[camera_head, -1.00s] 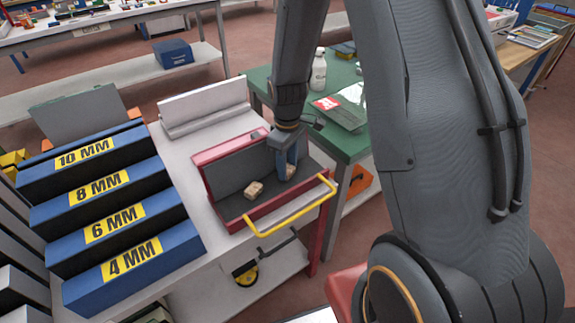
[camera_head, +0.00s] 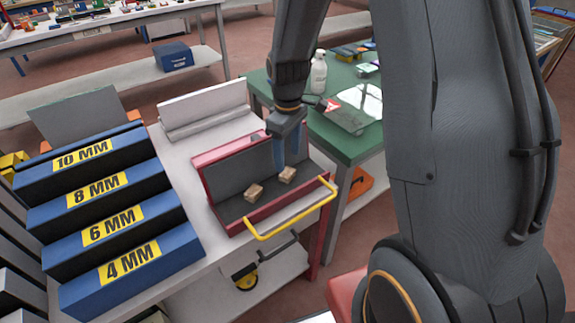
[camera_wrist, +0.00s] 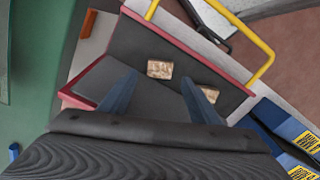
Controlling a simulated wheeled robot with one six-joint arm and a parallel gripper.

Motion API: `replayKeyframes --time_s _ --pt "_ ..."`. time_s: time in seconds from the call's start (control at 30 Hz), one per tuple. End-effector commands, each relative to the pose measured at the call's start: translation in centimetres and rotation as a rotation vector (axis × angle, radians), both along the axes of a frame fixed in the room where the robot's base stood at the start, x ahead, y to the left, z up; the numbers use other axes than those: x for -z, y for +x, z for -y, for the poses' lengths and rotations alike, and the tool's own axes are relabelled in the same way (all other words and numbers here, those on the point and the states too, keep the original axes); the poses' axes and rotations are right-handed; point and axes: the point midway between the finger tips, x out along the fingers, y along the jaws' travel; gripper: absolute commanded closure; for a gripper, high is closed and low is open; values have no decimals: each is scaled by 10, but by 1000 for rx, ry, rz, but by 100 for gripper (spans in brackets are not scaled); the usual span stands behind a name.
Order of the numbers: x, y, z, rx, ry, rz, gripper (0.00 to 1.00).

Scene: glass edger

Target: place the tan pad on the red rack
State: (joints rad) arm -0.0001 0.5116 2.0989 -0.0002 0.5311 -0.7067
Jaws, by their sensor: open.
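Two tan pads lie apart on the dark bed of the red rack (camera_head: 205,180), which has a yellow handle along its front. The right pad (camera_head: 288,174) rests just below my gripper (camera_head: 289,158); it shows between the fingertips in the wrist view (camera_wrist: 160,69). The left pad (camera_head: 253,192) lies nearer the rack's left end and shows partly behind a finger in the wrist view (camera_wrist: 210,93). My gripper is open and empty, pointing down above the right pad, and also shows in the wrist view (camera_wrist: 159,77).
Blue boxes marked in MM (camera_head: 120,255) stand left of the rack on the white bench. A pale grey ledge (camera_head: 200,108) is behind it. A green table (camera_head: 345,145) with a white bottle (camera_head: 318,72) stands to the right. The yellow handle (camera_head: 290,212) sticks out in front.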

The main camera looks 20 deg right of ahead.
Motion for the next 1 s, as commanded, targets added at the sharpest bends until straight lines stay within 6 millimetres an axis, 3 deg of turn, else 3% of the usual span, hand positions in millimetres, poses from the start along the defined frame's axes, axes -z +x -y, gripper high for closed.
replayKeyframes --time_s 0.23,0.43,0.53,0.67,0.83,1.0 --pt "-43 1 0 0 0 4 44" --pt "-61 0 0 2 1 1 44" --pt "-67 -11 0 45 0 4 44" --pt "-74 -54 -1 215 2 10 44" --pt "-77 -123 -1 493 8 21 44" --pt "-75 -165 -1 670 11 26 44"
